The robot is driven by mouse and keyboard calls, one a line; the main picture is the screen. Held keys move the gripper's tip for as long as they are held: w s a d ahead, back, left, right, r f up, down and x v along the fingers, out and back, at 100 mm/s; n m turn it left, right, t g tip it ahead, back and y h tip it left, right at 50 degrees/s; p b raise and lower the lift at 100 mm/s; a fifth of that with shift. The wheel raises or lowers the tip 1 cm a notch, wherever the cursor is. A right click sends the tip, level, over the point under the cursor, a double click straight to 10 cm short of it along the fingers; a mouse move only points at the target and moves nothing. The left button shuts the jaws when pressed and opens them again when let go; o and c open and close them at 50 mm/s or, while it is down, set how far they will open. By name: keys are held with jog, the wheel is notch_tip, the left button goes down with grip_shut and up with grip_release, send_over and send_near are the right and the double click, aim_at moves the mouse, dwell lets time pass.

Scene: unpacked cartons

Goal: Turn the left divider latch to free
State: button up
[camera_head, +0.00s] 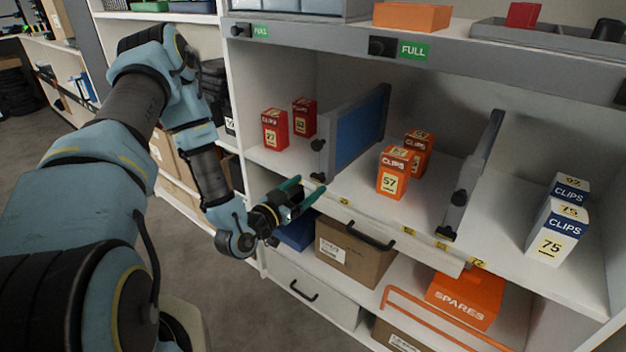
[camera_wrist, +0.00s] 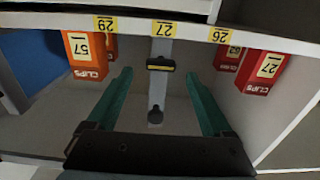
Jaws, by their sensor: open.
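The left divider (camera_head: 357,131) is a blue panel in a grey frame, standing upright on the middle shelf between red and orange clip boxes. Its front post carries a dark upper knob (camera_head: 318,145) and a dark lower latch (camera_head: 318,177). In the wrist view, which is upside down, the latch (camera_wrist: 160,64) is a dark bar with a yellow band lying across the post (camera_wrist: 157,88), with the round knob (camera_wrist: 155,116) apart from it. My gripper (camera_head: 312,183) has green fingers and is open and empty. In the wrist view its fingertips (camera_wrist: 158,73) lie either side of the post.
Red boxes (camera_head: 275,130) stand left of the divider and orange boxes (camera_head: 393,172) right of it. A second divider (camera_head: 473,177) stands farther right, with white-and-blue boxes (camera_head: 552,240) beyond. The labelled shelf edge (camera_head: 375,225) runs near my gripper. A brown carton (camera_head: 345,252) sits below.

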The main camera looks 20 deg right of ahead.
aim_at(315, 179)
jog(key=shift+x, duration=1.55)
grip_shut()
